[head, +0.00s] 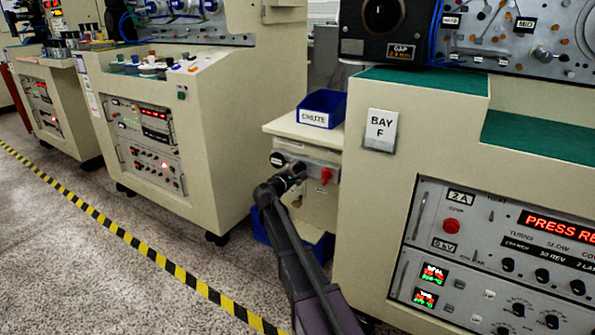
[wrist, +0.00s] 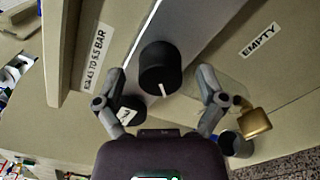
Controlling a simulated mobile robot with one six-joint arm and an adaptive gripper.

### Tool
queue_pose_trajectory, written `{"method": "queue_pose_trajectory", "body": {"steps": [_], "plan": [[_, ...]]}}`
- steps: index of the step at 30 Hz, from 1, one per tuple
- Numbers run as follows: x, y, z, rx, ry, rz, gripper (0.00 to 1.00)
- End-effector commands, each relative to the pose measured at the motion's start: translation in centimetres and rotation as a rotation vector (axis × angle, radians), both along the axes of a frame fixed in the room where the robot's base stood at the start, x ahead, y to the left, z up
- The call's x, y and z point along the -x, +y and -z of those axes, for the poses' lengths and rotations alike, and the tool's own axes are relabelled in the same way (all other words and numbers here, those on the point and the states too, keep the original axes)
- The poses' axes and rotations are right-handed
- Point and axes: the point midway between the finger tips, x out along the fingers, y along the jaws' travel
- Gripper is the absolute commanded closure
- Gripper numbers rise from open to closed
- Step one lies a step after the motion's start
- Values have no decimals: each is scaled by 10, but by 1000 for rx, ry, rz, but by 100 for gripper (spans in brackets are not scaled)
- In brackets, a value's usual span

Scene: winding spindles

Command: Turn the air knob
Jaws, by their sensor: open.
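The black air knob (wrist: 160,67) with a white pointer line shows in the wrist view on a grey panel strip. A label with a BAR range (wrist: 97,56) is left of it. My gripper (wrist: 161,80) is open, with one finger on each side of the knob and a visible gap on both sides. I cannot tell how deep the fingers reach around it. In the head view my gripper (head: 288,178) is at the front of the small cream cabinet (head: 290,127) and hides much of its panel, including the knob.
A red handle (head: 326,176) is right of my gripper. A blue CHUTE bin (head: 322,108) stands on the cabinet. A brass padlock (wrist: 255,122) and an EMPTY label (wrist: 260,40) are near the right finger. The Bay F machine (head: 375,205) stands close on the right.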

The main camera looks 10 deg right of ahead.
Motion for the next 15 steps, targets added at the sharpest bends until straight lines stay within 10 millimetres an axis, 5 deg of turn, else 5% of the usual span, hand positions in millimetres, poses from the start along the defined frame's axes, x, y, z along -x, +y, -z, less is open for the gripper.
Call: {"method": "queue_pose_trajectory", "body": {"steps": [15], "plan": [[46, 43, 0, 0, 0, -1, 10]]}}
